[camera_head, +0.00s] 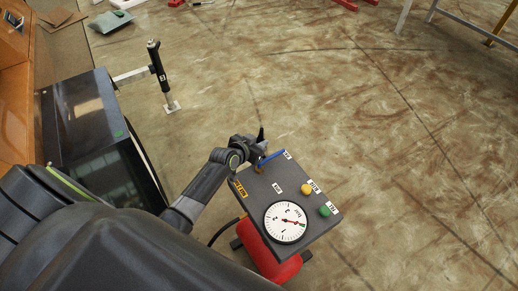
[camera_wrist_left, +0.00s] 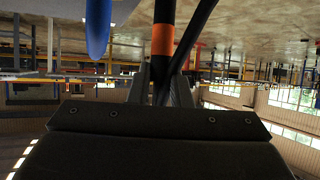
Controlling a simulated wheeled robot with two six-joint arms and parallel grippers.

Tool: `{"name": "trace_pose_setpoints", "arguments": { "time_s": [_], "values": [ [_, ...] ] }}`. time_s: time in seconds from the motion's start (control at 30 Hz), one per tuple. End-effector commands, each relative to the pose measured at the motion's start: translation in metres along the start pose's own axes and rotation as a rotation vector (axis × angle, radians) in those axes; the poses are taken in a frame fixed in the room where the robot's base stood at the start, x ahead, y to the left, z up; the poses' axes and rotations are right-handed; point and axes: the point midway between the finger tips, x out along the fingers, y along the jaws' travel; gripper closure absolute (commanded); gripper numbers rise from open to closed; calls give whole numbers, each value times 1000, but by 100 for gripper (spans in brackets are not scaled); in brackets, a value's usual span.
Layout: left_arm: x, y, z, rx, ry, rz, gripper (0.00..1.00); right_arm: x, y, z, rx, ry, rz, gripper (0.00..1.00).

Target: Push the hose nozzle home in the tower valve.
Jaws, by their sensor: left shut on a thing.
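My left gripper (camera_head: 259,143) is at the far left edge of the control panel (camera_head: 262,206), just beside the blue lever (camera_head: 272,157). In the left wrist view its fingers (camera_wrist_left: 162,82) are shut on the hose nozzle, a dark stem with an orange band (camera_wrist_left: 163,39). A dark hose-like strip (camera_wrist_left: 195,28) runs diagonally beside it. The blue lever (camera_wrist_left: 98,25) hangs at the upper left there, apart from the stem. A small brass-coloured fitting (camera_head: 259,169) shows at the lever's base. The nozzle's tip and its seating in the valve cannot be made out. My right gripper is out of view.
The panel carries a round gauge (camera_head: 286,222), a yellow button (camera_head: 306,189) and a green button (camera_head: 325,210). A red tank (camera_head: 268,252) stands under it. A dark cabinet (camera_head: 82,117) with a jack leg (camera_head: 159,68) stands at left.

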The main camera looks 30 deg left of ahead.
Motion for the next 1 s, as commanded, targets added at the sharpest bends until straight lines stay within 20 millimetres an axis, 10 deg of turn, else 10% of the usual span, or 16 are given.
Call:
{"name": "trace_pose_setpoints", "arguments": {
  "time_s": [0.63, 0.67, 0.8, 1.0],
  "values": [
    [17, 0, 31, -1, 0, 0, 100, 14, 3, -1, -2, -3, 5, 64],
    [16, 0, 30, -1, -1, 0, 81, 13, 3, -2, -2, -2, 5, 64],
    [16, 0, 30, -2, -1, 0, 62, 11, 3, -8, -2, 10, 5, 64],
    [16, 0, 30, -1, -1, 0, 60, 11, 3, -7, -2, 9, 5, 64]
  ]
}}
